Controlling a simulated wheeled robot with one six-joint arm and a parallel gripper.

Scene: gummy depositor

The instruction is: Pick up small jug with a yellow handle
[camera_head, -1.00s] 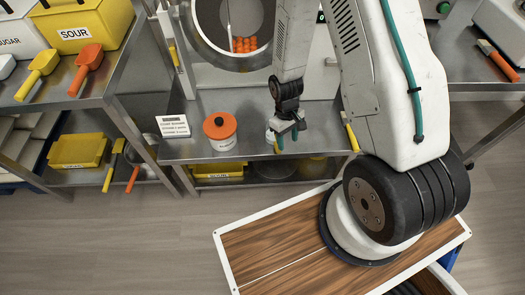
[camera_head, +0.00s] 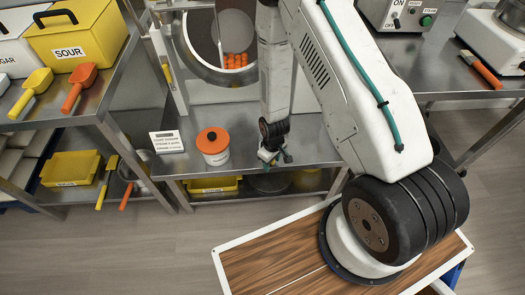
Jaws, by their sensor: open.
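My gripper (camera_head: 275,157) is at the front part of the steel table (camera_head: 183,165), pointing down, with its jaws open. A small whitish thing (camera_head: 264,154), probably the small jug, shows right at the jaws' left side. It is mostly hidden by the gripper, and I cannot make out its yellow handle. I cannot tell whether the jaws are around it or beside it.
A white tub with an orange lid (camera_head: 213,145) stands left of my gripper, beside a small sign (camera_head: 166,141). A machine with a round opening (camera_head: 225,40) is behind. Yellow bins (camera_head: 213,186) sit on the shelf below.

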